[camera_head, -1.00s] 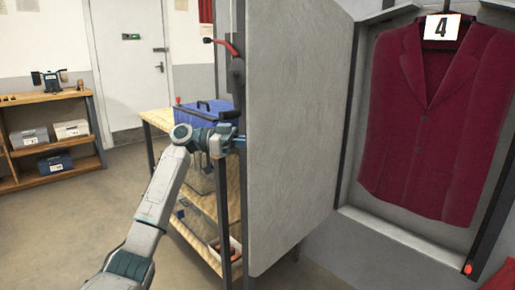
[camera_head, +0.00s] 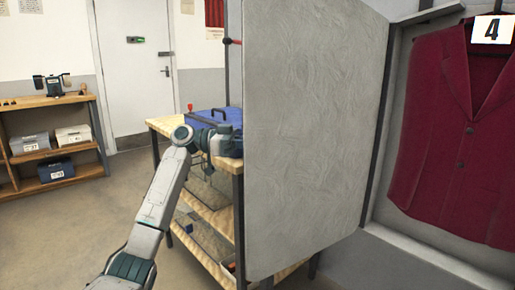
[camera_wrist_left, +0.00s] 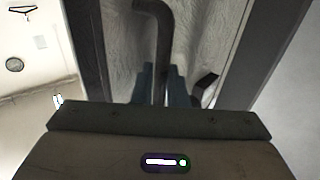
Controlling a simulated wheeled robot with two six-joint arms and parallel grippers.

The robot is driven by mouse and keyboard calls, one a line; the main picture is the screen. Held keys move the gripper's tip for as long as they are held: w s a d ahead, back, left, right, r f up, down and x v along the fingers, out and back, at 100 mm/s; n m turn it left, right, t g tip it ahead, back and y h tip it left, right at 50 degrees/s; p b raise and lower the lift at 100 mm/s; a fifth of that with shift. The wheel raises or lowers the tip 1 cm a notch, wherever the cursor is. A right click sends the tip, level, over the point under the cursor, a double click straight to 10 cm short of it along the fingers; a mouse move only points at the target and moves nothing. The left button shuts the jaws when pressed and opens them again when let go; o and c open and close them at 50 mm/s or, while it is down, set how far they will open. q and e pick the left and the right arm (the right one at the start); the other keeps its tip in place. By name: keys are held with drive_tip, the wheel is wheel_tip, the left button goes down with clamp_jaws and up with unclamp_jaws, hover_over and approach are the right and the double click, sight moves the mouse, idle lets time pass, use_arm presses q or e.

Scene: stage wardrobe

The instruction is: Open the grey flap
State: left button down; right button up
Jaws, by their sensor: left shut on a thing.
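The grey flap (camera_head: 310,130) stands swung out from the wall recess, a large panel in the middle of the head view. The recess behind it to the right is uncovered. My left arm reaches to the flap's left edge, and its gripper is hidden behind the flap there. In the left wrist view my left gripper (camera_wrist_left: 159,88) is shut on a dark bent handle (camera_wrist_left: 165,40) against a grey surface, with a blue-grey finger on each side. My right gripper is not in view.
A wooden rack (camera_head: 207,238) with a blue box (camera_head: 225,115) stands behind my left arm. A low shelf (camera_head: 55,101) stands far left. Floor between them is clear.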

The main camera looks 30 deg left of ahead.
use_arm(q)
drive_tip(key=shift+f, duration=0.1)
drive_tip(key=c, duration=1.8)
unclamp_jaws()
drive_tip(key=shift+d, duration=0.25)
drive_tip(key=shift+w+d+f, duration=0.15)
drive_tip(key=shift+w+f, duration=0.1)
drive_tip(key=shift+s, duration=0.1)
drive_tip(key=shift+s, duration=0.1)
drive_tip(key=v, duration=1)
drive_tip(key=shift+s+a+r, duration=0.1)
drive_tip(key=shift+a+r, duration=0.05)
drive_tip(key=shift+a, duration=0.2)
